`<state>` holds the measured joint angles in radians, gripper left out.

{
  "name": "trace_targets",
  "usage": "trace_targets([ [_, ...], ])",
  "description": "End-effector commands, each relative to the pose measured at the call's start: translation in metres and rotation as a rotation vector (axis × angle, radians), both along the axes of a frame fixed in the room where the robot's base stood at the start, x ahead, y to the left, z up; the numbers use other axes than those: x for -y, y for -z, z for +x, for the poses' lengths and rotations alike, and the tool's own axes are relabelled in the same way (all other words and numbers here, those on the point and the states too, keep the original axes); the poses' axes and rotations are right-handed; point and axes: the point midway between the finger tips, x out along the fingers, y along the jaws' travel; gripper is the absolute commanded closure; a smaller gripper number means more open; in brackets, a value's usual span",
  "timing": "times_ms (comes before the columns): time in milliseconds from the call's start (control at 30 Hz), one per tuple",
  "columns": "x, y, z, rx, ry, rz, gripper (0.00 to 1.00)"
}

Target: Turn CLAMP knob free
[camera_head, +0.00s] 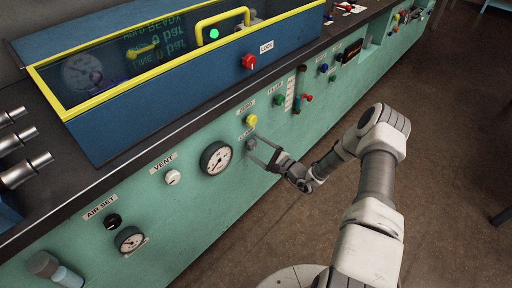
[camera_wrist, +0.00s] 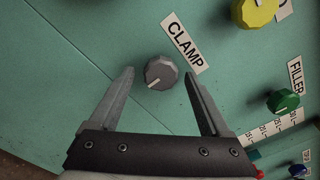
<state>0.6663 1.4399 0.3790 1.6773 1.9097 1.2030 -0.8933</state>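The CLAMP knob (camera_wrist: 161,73) is a grey round knob with a pale pointer line, on the green panel beside a white CLAMP label (camera_wrist: 184,43). In the head view the knob (camera_head: 251,144) sits below the yellow knob, partly by my gripper's fingers. My gripper (camera_head: 264,152) is open in front of the panel. In the wrist view its two fingers (camera_wrist: 160,85) stand apart on either side of the knob, with gaps on both sides. The pointer line aims to the lower left in the wrist view. I cannot tell how far the fingertips are from the panel.
A yellow knob (camera_head: 251,120) is just above, and a green FILLER knob (camera_head: 280,100) is to the right. A pressure gauge (camera_head: 215,158) and a white VENT knob (camera_head: 173,177) are to the left. A blue case with a yellow frame (camera_head: 180,95) stands on the bench top.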

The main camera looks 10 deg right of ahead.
Motion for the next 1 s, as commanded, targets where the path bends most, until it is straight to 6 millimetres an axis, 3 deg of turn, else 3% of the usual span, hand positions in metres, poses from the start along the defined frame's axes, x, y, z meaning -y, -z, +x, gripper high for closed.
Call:
trace_targets([
  [367,0.006,-0.001,-0.008,-0.001,0.001,0.002,0.19],
  [1000,0.089,-0.002,-0.122,-0.001,0.002,0.002,0.19],
])
